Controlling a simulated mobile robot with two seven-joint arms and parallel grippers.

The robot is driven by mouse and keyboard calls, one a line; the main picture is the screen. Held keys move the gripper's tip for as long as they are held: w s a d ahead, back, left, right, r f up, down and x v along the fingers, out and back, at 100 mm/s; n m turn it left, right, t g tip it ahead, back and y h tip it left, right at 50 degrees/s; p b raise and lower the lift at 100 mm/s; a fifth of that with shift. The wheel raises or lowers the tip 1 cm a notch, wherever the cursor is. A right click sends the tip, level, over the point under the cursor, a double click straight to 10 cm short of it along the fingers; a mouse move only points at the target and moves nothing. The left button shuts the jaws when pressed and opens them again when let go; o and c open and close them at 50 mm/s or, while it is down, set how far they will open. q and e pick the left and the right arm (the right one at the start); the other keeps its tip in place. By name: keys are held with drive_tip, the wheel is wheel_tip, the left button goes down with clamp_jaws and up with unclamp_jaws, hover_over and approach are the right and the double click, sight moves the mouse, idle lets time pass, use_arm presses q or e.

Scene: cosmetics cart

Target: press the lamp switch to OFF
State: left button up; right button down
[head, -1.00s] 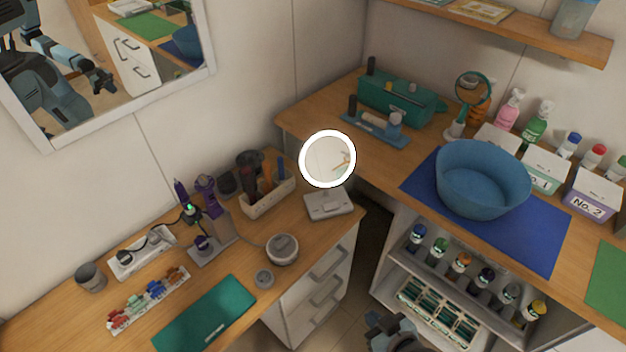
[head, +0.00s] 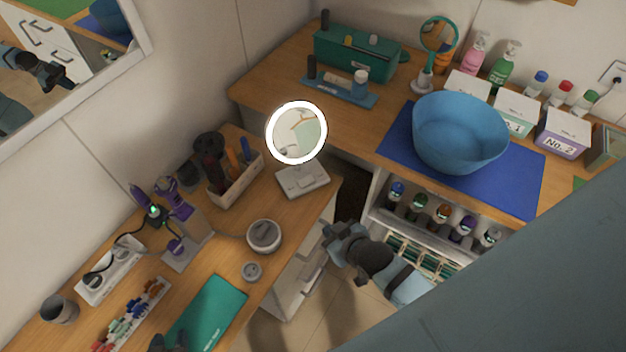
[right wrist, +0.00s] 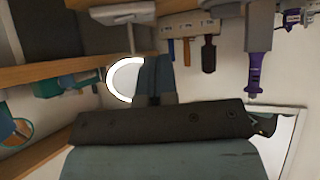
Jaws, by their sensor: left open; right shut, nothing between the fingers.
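The lamp is a round mirror with a lit white ring (head: 297,133) on a short stand. Its pale square base (head: 303,180) stands near the corner of the left counter. The switch is too small to make out. In the right wrist view the lit ring (right wrist: 124,80) shows partly behind my fingers, with the base (right wrist: 122,14) at the top. My right gripper (head: 332,235) is shut and empty, below and right of the base, apart from it. It also shows in the right wrist view (right wrist: 155,75). My left gripper (head: 168,343) is barely in view at the bottom edge, over the counter.
A tool holder (head: 236,184) stands left of the lamp, and a round grey pot (head: 264,236) in front of it. Drawers (head: 300,280) lie under the counter edge. A blue basin (head: 460,132) sits on the right counter. My arm covers the lower right.

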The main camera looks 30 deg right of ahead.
use_arm(q)
drive_tip(key=shift+w+d+f+b, duration=0.15)
drive_tip(key=shift+w+f+b, duration=0.2)
drive_tip(key=shift+f+b, duration=0.2)
use_arm(e)
drive_tip(key=w+d+r+m+h, duration=0.1)
drive_tip(key=w+d, duration=0.1)
drive_tip(key=w, duration=0.4)
drive_tip(key=w+d+r+g+h, duration=0.1)
drive_tip(key=w+d+r+h, duration=0.1)
drive_tip(key=w, duration=0.5)
drive_tip(key=shift+w+d+m, duration=0.2)
drive_tip(key=shift+d+m, duration=0.1)
drive_tip(key=shift+m, duration=0.1)
hover_over(310, 178)
drive_tip(key=s, duration=0.3)
wheel_tip(310, 178, down, 7)
drive_tip(key=shift+w+a+f+p, duration=0.15)
drive_tip(key=shift+f+p, duration=0.1)
drive_tip(key=shift+f, duration=0.35)
drive_tip(key=shift+w+a+f+p, duration=0.1)
drive_tip(key=shift+f+p, duration=0.1)
drive_tip(key=shift+f, duration=0.35)
drive_tip(key=shift+s+d+f, duration=0.1)
drive_tip(key=shift+f, duration=0.7)
use_arm(q)
drive_tip(key=shift+r, duration=0.4)
